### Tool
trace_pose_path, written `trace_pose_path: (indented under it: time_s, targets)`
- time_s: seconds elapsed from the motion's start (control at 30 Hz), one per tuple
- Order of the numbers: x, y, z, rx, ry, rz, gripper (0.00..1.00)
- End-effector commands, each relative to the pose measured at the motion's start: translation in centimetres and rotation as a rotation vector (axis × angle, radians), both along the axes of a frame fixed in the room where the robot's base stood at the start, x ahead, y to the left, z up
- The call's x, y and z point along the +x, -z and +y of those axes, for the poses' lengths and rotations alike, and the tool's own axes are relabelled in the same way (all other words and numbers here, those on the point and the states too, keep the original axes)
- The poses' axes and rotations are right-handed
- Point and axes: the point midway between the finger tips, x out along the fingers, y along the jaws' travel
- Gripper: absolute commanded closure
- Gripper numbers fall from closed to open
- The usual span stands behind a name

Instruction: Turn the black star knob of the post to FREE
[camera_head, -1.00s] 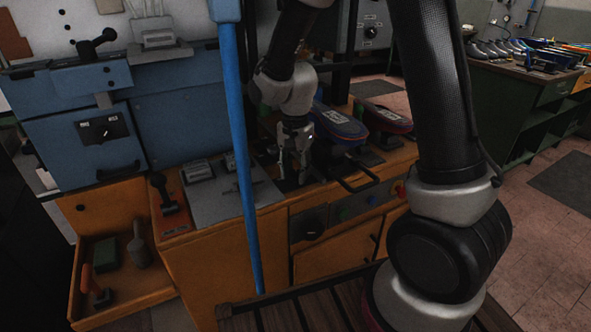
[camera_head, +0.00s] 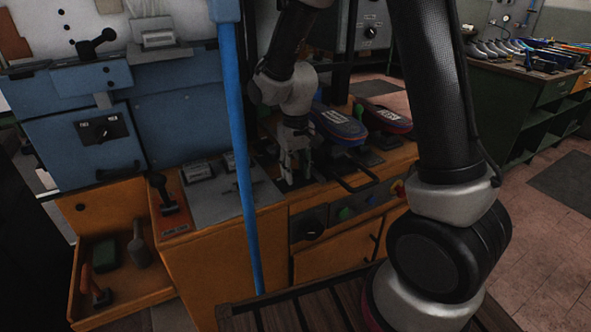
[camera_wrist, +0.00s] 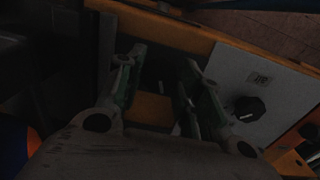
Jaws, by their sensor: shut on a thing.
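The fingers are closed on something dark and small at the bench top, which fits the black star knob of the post. The knob is hidden by the fingers and shadow, so its shape, its setting and any FREE mark cannot be read.
A blue upright pole (camera_head: 243,160) is left of my gripper.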

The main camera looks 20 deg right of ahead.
Motion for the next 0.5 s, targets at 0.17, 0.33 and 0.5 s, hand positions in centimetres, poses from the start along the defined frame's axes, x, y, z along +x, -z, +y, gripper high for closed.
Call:
trace_pose_path:
  time_s: [0.17, 0.33, 0.5]
  targets:
    - [0.06, -0.04, 0.00, 0.000, -0.141, -0.002, 0.88]
    - [0.07, -0.05, -0.02, 0.000, -0.247, -0.002, 0.88]
    - [0.07, -0.05, -0.02, 0.000, -0.318, -0.002, 0.88]
